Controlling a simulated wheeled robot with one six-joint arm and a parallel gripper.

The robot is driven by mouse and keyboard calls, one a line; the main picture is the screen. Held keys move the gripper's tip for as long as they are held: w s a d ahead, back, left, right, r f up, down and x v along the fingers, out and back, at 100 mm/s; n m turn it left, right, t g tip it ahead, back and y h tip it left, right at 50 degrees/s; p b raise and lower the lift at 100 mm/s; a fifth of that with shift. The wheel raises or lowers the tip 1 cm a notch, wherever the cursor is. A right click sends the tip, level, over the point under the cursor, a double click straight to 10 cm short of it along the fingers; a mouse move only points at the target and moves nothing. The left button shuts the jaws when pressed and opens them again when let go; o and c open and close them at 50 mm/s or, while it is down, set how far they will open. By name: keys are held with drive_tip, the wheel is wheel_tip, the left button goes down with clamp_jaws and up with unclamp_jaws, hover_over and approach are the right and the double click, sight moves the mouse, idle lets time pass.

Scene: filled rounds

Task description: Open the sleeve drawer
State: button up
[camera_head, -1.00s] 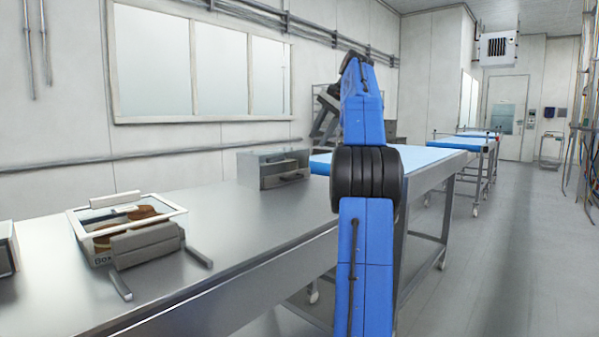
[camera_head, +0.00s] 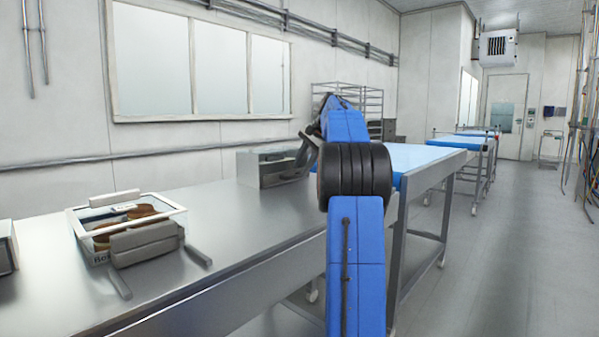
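A metal box with a drawer front, which looks like the sleeve drawer (camera_head: 260,170), stands at the far end of the steel table. Its front faces right and is partly covered by my arm. I see no clear gap showing the drawer pulled out. My gripper (camera_head: 303,157) is a dark shape at the end of my blue arm, in front of the drawer's right side. Its fingers are too small and too dark to make out, and I cannot tell whether it touches the handle.
A white-rimmed clear box (camera_head: 178,212) holding brown rounds sits on the steel table (camera_head: 215,262), with grey blocks and bars at its front. Another metal box (camera_head: 6,248) is cut off at the left edge. A blue-topped table (camera_head: 425,157) stands beyond. The floor on the right is clear.

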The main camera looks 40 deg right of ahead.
drive_tip(key=shift+x, duration=1.15)
drive_tip(key=shift+c, duration=0.7)
clamp_jaws()
drive_tip(key=s, duration=0.5)
drive_tip(key=s+d, duration=0.1)
drive_tip(key=s, duration=1.1)
drive_tip(key=shift+d, duration=0.15)
drive_tip(key=shift+o, duration=0.7)
unclamp_jaws()
